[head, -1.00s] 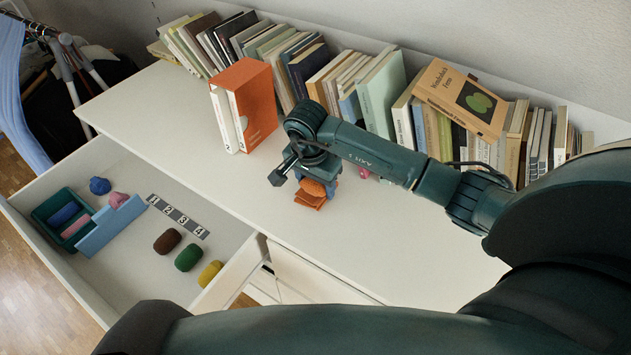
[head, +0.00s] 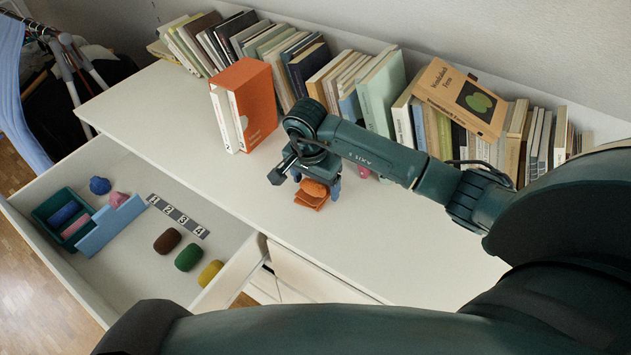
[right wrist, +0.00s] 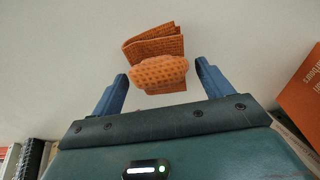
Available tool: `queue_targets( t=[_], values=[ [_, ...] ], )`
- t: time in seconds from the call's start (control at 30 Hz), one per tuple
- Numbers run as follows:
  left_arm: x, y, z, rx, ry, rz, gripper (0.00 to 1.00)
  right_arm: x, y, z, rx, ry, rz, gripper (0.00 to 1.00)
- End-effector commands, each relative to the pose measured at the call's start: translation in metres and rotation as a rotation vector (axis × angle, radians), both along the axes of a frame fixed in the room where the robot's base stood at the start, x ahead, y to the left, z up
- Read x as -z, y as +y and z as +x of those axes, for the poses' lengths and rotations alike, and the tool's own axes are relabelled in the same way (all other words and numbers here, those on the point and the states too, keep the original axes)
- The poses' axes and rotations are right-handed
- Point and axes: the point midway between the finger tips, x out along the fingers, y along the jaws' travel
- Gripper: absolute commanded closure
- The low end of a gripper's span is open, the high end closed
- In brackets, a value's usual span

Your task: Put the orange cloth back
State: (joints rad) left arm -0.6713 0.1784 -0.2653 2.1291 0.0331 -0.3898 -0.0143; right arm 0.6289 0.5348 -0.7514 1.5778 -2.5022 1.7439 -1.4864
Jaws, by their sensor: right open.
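A rolled orange cloth (head: 315,187) lies on top of a folded orange cloth (head: 306,201) on the white cabinet top. In the right wrist view the roll (right wrist: 160,72) lies across the folded piece (right wrist: 155,44). My right gripper (right wrist: 162,69) is open, its blue fingers on either side of the roll with gaps between. In the head view the right gripper (head: 317,180) partly hides the roll. The open drawer (head: 130,275) holds brown (head: 167,241), green (head: 189,257) and yellow (head: 210,273) rolls beside a numbered strip (head: 178,216). My left gripper is not in view.
A teal box (head: 44,212) with blue and pink rolls, a light blue panel (head: 110,226), a blue ball (head: 99,185) and a pink piece (head: 118,199) are in the drawer. An orange slipcase (head: 254,100) and a book row (head: 370,85) stand behind the gripper.

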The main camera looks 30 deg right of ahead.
Motion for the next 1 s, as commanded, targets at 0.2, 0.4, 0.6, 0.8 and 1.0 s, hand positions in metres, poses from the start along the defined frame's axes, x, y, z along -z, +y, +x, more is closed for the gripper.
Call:
queue_targets(
  t=[0.2,0.4,0.6,0.8,1.0],
  values=[
    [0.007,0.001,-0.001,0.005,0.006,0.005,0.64,-0.043,0.005,-0.001,-0.002,-0.011,-0.002,0.21],
    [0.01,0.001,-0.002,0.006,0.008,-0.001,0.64,-0.084,0.011,-0.004,-0.001,-0.008,-0.001,0.21],
    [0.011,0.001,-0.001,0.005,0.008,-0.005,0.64,-0.109,0.014,-0.007,0.0,-0.005,-0.001,0.21],
    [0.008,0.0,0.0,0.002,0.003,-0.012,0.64,-0.115,0.015,-0.008,0.001,-0.003,-0.001,0.21],
    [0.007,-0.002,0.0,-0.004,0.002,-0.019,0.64,-0.115,0.015,-0.008,0.001,-0.003,-0.001,0.21]
  ],
)
